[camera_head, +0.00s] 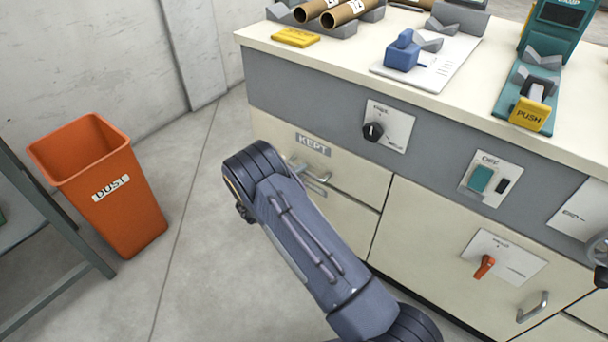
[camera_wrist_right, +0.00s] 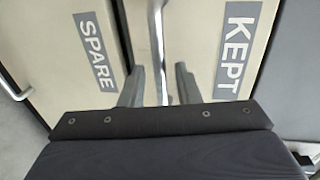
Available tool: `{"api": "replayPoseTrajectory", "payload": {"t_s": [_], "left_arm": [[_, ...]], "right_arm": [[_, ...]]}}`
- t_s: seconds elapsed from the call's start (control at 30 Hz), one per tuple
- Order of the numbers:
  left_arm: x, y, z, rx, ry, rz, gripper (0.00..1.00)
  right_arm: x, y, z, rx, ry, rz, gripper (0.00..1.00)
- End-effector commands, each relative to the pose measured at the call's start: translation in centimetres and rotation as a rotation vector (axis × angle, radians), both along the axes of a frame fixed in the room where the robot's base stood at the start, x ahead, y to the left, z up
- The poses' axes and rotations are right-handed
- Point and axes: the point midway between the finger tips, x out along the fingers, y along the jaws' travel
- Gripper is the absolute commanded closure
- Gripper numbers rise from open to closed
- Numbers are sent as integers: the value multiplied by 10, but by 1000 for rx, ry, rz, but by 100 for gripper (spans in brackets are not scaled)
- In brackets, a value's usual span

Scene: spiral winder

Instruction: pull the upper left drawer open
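The upper left drawer, labelled KEPT (camera_head: 345,165), is in the front of the cream cabinet in the head view. Its front looks flush with the cabinet, though my right arm covers part of it. Its metal bar handle (camera_head: 315,186) shows just beyond my wrist. In the right wrist view the KEPT drawer front (camera_wrist_right: 212,35) is on the right and the handle (camera_wrist_right: 158,35) runs down the middle. My right gripper (camera_wrist_right: 160,88) is open, with one finger on each side of the handle and visible space between them. My left gripper is not in view.
A drawer labelled SPARE (camera_wrist_right: 75,40) lies beside it in the wrist view. An orange DUST bin (camera_head: 110,190) stands on the floor at left, near a grey-green frame (camera_head: 50,215). The worktop (camera_head: 330,62) holds tubes and fixtures. Floor between bin and cabinet is clear.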

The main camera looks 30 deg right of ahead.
Motion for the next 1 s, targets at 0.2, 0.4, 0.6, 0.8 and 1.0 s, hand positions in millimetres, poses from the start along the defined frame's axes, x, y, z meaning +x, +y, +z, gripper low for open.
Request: {"api": "replayPoseTrajectory", "payload": {"t_s": [0.2, 0.4, 0.6, 0.8, 1.0], "left_arm": [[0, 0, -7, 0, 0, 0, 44], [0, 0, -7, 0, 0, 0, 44], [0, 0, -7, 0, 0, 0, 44], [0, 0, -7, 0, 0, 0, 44], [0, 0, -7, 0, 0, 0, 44]], "right_arm": [[8, -21, -5, 2, -1, -1, 70], [10, -24, -5, 2, -1, -1, 70], [9, -24, -5, 2, -1, -1, 82], [9, -24, -5, 2, -1, -1, 100], [9, -23, -5, 2, -2, -2, 100]]}}
